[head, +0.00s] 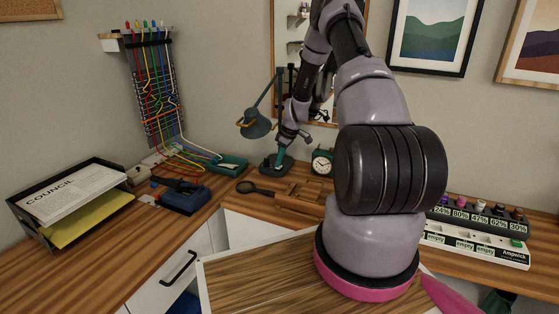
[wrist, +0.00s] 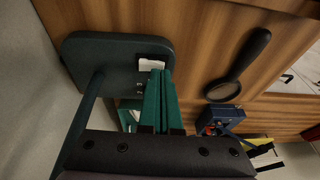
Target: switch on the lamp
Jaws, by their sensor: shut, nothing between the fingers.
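The lamp (head: 257,126) is a dark green desk lamp with a conical shade, standing at the back of the desk. I see no clear light from its shade. In the wrist view its flat, rounded base (wrist: 95,55) lies below me, with the lamp's pole rising at the left. A small white switch (wrist: 152,65) sits at the right end of the base. My gripper (wrist: 155,73) has its green fingers shut together, with the tips at the switch's lower edge. I cannot tell whether they touch it. In the head view my gripper (head: 281,159) is just above the base.
A magnifying glass (wrist: 235,70) lies right of the lamp base. A green clock (head: 321,162) and a wooden tray (head: 290,200) stand nearby. A green tray (head: 232,163), a blue device (head: 184,197) and a paper tray (head: 45,235) are at the left.

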